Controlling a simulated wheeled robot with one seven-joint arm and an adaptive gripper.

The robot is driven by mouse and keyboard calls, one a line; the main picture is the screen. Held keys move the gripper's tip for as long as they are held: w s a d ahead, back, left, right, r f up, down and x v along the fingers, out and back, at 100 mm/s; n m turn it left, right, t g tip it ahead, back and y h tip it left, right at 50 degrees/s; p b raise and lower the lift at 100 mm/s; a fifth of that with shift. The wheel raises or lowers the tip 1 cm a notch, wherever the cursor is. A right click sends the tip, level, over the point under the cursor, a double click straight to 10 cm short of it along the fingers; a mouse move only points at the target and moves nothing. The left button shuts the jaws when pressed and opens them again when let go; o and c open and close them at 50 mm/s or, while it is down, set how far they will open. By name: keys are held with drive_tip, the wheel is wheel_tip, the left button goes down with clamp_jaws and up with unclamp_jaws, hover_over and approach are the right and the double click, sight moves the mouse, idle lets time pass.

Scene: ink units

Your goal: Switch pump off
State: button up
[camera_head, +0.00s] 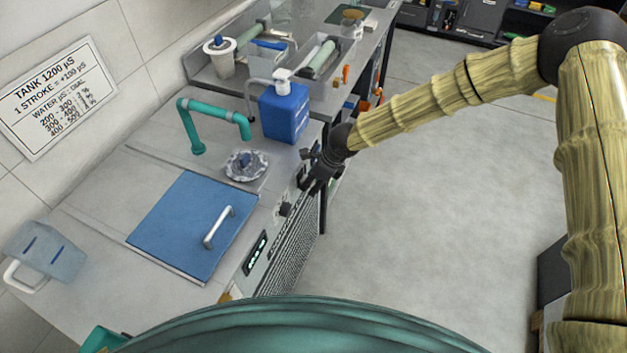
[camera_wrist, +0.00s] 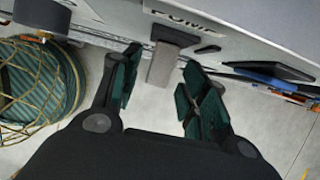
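The pump switch (camera_wrist: 164,58) is a grey lever with a dark base on the front panel, below a partly visible, upside-down label (camera_wrist: 180,16) in the wrist view. My gripper (camera_wrist: 160,92) is open, with one dark green finger on each side of the lever's line. The lever's free end points between the fingers, and I see no clear contact. In the head view my gripper (camera_head: 318,178) is at the cabinet's front panel and hides the switch area.
A dark knob (camera_head: 285,209) and a lit display (camera_head: 256,252) sit along the same panel. The counter holds a blue jug (camera_head: 284,112), a teal spout (camera_head: 212,113) and a blue lid (camera_head: 180,225) with a handle. The floor (camera_head: 430,210) right of the cabinet is clear.

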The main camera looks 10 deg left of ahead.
clamp_jaws()
drive_tip(key=shift+f+y+b, duration=0.25)
drive_tip(key=shift+y+b, duration=0.1)
drive_tip(key=shift+y, duration=0.05)
drive_tip(key=shift+o, duration=0.9)
unclamp_jaws()
drive_tip(key=v, duration=1.2)
drive_tip(key=shift+d, duration=0.15)
drive_tip(key=shift+s+f, duration=0.1)
drive_tip(key=shift+s, duration=0.05)
